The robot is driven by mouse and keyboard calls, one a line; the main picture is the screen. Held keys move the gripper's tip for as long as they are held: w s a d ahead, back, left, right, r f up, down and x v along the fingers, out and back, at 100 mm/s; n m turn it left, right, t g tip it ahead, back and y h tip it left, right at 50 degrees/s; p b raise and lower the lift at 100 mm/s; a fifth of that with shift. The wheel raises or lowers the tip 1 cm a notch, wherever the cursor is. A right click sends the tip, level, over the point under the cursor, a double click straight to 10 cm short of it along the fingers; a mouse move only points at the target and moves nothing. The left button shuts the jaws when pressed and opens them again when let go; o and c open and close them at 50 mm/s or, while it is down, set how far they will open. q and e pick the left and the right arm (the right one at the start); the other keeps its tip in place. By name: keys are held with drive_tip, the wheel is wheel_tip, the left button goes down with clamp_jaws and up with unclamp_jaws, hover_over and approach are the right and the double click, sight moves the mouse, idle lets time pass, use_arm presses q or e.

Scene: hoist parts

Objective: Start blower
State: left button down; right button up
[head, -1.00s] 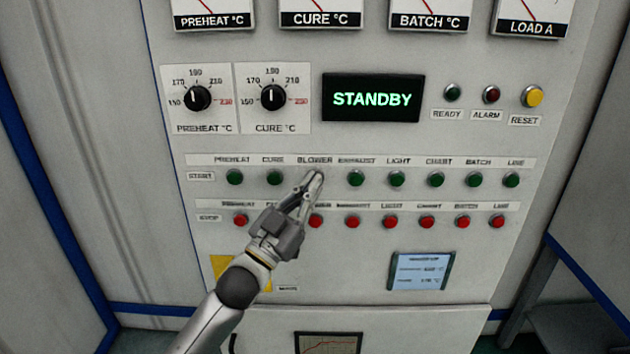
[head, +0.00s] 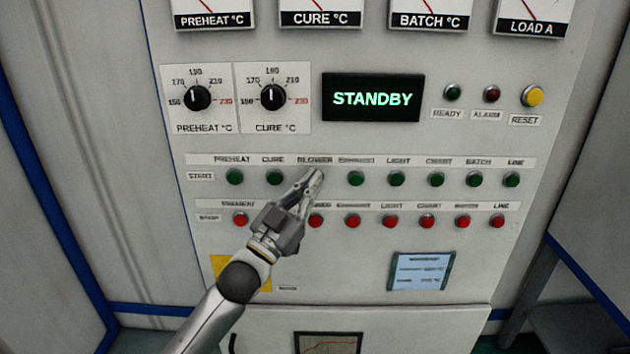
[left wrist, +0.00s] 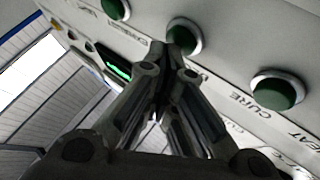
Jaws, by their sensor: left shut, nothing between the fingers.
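The control panel has a row of green START buttons with a row of red STOP buttons below. My left gripper (head: 316,175) is shut and empty. Its fingertips are over the green BLOWER start button, which they hide in the head view. In the left wrist view the green BLOWER button (left wrist: 184,36) shows just beyond the fingertips (left wrist: 172,50), partly covered by them. I cannot tell whether they touch it. The red BLOWER stop button (head: 316,220) is below the fingers. The display (head: 373,98) reads STANDBY. My right gripper is not in view.
The green CURE button (head: 275,177) and EXHAUST button (head: 356,178) flank the fingertips closely. Two knobs (head: 198,98) (head: 273,97) sit above left. READY, ALARM and RESET (head: 531,96) are at upper right. A small blue-grey screen (head: 421,271) is lower right.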

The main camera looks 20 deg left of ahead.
use_arm(q)
drive_tip(key=shift+w+a, duration=0.1)
drive_tip(key=shift+w, duration=0.15)
drive_tip(key=shift+s, duration=0.15)
idle(0.4)
drive_tip(key=shift+s+d+p, duration=0.25)
drive_tip(key=shift+s+p, duration=0.05)
drive_tip(key=shift+s, duration=0.4)
drive_tip(key=s, duration=0.2)
drive_tip(key=s+d+p, duration=0.1)
drive_tip(key=s, duration=0.1)
drive_tip(key=shift+s+d, duration=0.2)
drive_tip(key=shift+s, duration=0.2)
